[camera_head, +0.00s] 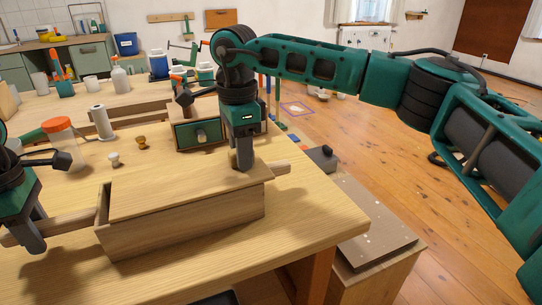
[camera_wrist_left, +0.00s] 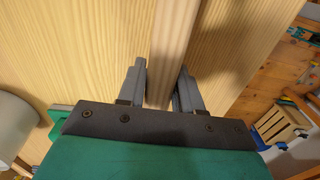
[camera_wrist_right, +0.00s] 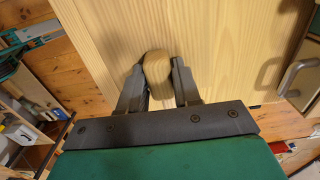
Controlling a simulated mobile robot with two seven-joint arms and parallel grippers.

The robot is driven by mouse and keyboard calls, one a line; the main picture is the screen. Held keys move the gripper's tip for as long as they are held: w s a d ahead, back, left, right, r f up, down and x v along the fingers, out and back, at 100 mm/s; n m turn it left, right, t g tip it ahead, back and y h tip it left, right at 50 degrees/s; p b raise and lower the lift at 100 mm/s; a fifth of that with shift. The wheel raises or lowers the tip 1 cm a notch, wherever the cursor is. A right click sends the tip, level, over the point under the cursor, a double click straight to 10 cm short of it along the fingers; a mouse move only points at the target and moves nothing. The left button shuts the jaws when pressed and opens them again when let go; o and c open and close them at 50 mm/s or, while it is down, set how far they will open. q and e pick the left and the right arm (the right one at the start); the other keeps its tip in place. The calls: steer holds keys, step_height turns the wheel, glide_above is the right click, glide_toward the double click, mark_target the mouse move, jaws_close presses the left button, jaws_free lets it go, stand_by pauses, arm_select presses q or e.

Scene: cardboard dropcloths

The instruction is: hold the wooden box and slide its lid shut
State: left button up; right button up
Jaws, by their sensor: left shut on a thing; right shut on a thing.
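The wooden box (camera_head: 185,225) stands on the near table, with a flat lid (camera_head: 175,190) over most of its top. A narrow gap shows at the box's left end, and the lid's right end juts slightly past the box wall. My left gripper (camera_head: 36,240) is shut on the box's left handle bar (camera_head: 62,226); the bar sits between its jaws in the left wrist view (camera_wrist_left: 172,50). My right gripper (camera_head: 243,163) is upright over the lid's right part, shut on a round wooden knob (camera_wrist_right: 157,68). The knob is hidden in the head view.
Behind the box are an orange-lidded jar (camera_head: 62,145), a white cylinder (camera_head: 102,122), two small knobs (camera_head: 140,142) (camera_head: 114,160) and a green-fronted drawer box (camera_head: 198,132). A handle bar (camera_head: 283,168) sticks out at the box's right end. The table front (camera_head: 310,215) is clear.

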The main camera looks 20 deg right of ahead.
steer(key=shift+a, duration=0.2)
steer(key=shift+a, duration=0.95)
steer(key=o, duration=0.9)
steer(key=shift+r, duration=3.5)
arm_select(q)
steer(key=o, duration=1)
steer(key=shift+o, duration=0.7)
